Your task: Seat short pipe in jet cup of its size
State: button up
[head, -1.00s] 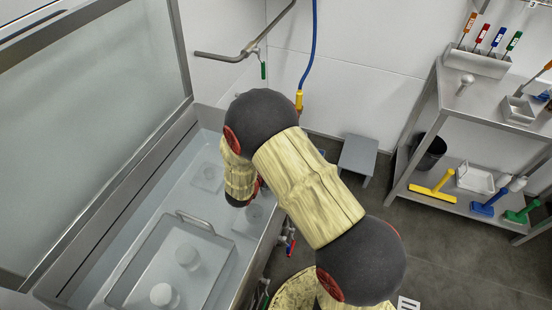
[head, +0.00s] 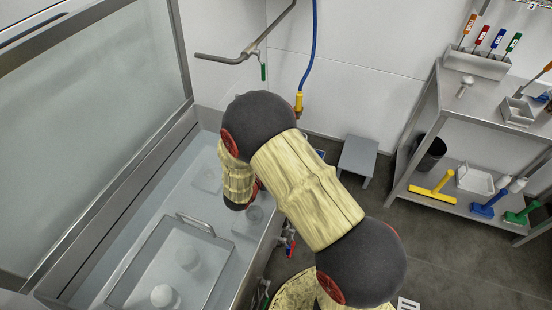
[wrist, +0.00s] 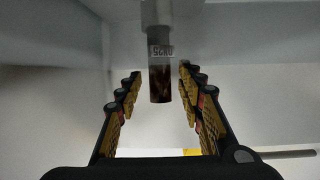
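In the wrist view my gripper (wrist: 160,95) is open, with a padded finger on each side. The short pipe (wrist: 159,82) stands between the fingers with a gap to both; it has a dark reddish-brown end and a pale band with lettering that appears upside down, seemingly DN25. At the picture's top it meets a grey cylindrical piece (wrist: 157,12); I cannot tell whether that is a jet cup or how deep the pipe sits. In the head view, pale round fittings on square plates (head: 208,177) (head: 256,216) lie in the tank. My arm hides the gripper and pipe there.
The tank's metal rim (head: 130,185) and frosted panel (head: 90,120) stand left of my arm. A lidlike tray (head: 150,260) with a handle lies in the tank. A blue hose (head: 313,45) hangs behind. A grey stool (head: 358,157) and tool shelf (head: 480,100) stand right.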

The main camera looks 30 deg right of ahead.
jog(key=p+v, duration=0.4)
jog(key=v, duration=0.7)
jog(key=w+a+r+n+t+y, duration=0.2)
jog(key=w+a+r+t+y, duration=0.1)
jog(key=w+a+r+y, duration=0.45)
jog(key=s+a+r+n+y, duration=0.1)
jog(key=a+r+n+y, duration=0.1)
jog(key=a+r, duration=0.35)
jog(key=s+a+r+n+y, duration=0.2)
jog(key=r+y, duration=0.1)
jog(key=r, duration=0.6)
jog(key=s+d+r+n+g+y, duration=0.15)
jog(key=s+r+n, duration=0.35)
jog(key=s, duration=0.8)
jog(key=s+d+r+g+h, duration=0.1)
jog(key=s+d, duration=0.2)
jog(key=s, duration=0.3)
jog(key=s+d+r+g+h, duration=0.1)
jog(key=s+d+g, duration=0.1)
jog(key=s, duration=0.5)
jog(key=shift+d+r+h, duration=0.15)
jog(key=shift+d+h, duration=0.25)
jog(key=shift+d, duration=0.25)
